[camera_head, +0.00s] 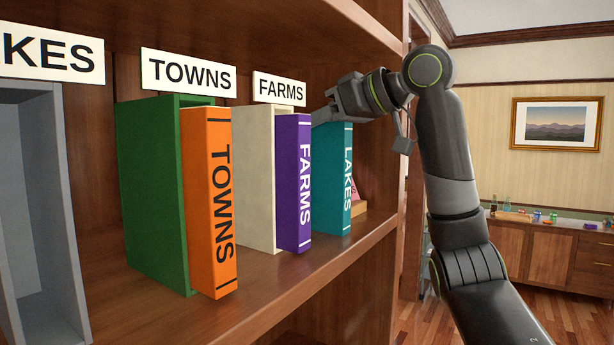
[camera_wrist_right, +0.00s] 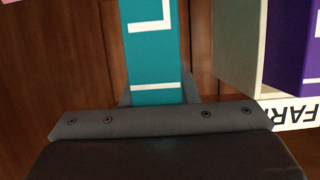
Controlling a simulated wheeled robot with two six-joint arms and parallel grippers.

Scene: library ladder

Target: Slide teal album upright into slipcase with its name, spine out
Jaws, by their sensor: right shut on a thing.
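The teal album (camera_head: 340,185), spine lettered LAKES, is upright at the right end of the shelf with its spine facing out. My right gripper (camera_head: 328,115) is shut on its top; the teal spine also shows in the right wrist view (camera_wrist_right: 152,60). I cannot tell whether the album's base touches the shelf. The grey slipcase (camera_head: 68,215) stands at the far left, cut off by the frame, with its open front showing an empty inside. The sign above it (camera_head: 50,52) shows only KES. My left gripper is out of view.
A green slipcase (camera_head: 150,190) holds the orange TOWNS album (camera_head: 210,260), which sticks out. A cream slipcase (camera_head: 255,180) holds the purple FARMS album (camera_head: 293,220), also sticking out. A wooden block (camera_head: 360,209) is behind the teal album. The shelf's front strip (camera_head: 270,265) is clear.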

